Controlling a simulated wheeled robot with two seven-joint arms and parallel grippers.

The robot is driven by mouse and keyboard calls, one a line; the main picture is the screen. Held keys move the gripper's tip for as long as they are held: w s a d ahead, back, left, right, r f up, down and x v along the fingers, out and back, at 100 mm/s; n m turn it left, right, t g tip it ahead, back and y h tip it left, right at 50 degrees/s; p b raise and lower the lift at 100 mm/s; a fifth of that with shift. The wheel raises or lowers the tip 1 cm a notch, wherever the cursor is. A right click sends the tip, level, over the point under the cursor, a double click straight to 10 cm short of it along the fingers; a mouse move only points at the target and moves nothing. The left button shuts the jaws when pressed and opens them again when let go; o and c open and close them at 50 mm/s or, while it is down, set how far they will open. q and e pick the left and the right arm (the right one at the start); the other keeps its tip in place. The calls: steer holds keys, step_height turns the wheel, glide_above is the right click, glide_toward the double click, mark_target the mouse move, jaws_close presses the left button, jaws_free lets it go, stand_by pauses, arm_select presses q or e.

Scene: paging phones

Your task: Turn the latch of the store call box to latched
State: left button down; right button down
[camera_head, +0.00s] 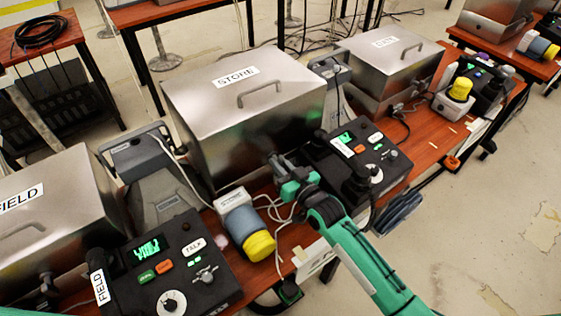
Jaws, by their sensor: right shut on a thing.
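The store call box (245,110) is a large brushed-metal box in the middle, with a STORE label (236,76) and a handle on its closed lid. My right gripper (279,164) reaches in from the lower right to the lower front face of this box. It is shut on the store box's latch, which is mostly hidden behind the fingers, so I cannot tell which way it points. My left gripper is not in view.
A black paging phone (350,165) stands right of my right gripper. A grey-blue, yellow-capped cylinder (246,226) and loose white cables lie to its left. The FIELD box (50,225) and FIELD phone (165,270) are at left, another metal box (390,60) at upper right.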

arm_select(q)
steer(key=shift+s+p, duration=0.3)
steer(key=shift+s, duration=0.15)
arm_select(e)
steer(key=shift+n, duration=1.1)
steer(key=c, duration=1.4)
jaws_free()
arm_select(q)
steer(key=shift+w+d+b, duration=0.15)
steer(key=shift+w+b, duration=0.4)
steer(key=shift+b, duration=0.05)
arm_select(e)
steer(key=v, duration=1.4)
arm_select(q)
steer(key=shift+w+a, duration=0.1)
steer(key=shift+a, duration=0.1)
